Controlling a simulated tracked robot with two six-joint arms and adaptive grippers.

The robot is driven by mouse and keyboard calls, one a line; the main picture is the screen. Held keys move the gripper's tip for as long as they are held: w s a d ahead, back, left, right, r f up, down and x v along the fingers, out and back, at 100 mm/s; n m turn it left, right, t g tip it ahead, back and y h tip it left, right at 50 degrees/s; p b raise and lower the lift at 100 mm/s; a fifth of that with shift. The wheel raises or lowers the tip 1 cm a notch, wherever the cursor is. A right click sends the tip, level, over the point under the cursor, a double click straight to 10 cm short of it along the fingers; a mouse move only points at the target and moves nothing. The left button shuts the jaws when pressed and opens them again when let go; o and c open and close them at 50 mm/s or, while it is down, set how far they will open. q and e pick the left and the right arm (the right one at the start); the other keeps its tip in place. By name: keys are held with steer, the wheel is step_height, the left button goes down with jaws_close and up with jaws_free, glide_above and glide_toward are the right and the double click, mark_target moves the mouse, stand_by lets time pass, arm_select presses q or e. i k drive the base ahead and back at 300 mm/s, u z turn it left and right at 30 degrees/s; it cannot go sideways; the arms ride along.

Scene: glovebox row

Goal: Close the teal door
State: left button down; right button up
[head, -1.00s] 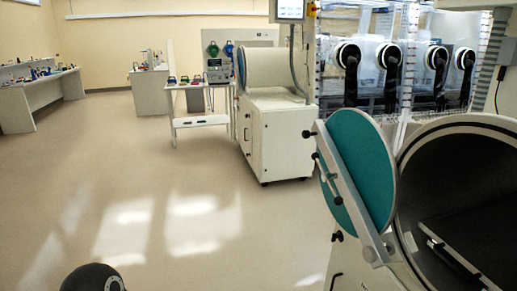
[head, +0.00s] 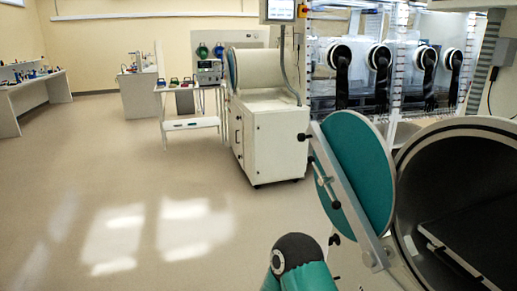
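The teal door (head: 352,172) is a round disc on a grey bar at the right of the head view. It stands swung open, at the left side of the round dark chamber opening (head: 462,190). Black knobs and a short handle bar (head: 326,183) sit on the door's outer side. A teal and dark grey part of my own arm (head: 297,262) shows at the bottom, below and left of the door and apart from it in the picture. Neither gripper's fingers are in view.
A glovebox with black gloves (head: 385,75) stands behind the door. A white cabinet (head: 268,140) with a drum-shaped chamber stands left of it. A white cart (head: 193,115) and benches are farther back. The floor (head: 150,200) at left is clear.

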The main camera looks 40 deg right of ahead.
mark_target(347, 146)
steer(key=u, duration=0.75)
steer(key=i, duration=1.3)
steer(key=z, duration=1.7)
steer(key=i, duration=0.25)
steer(key=z, duration=1.95)
steer(key=k, duration=0.65)
steer(key=z, duration=0.25)
steer(key=i, duration=0.75)
steer(key=z, duration=0.3)
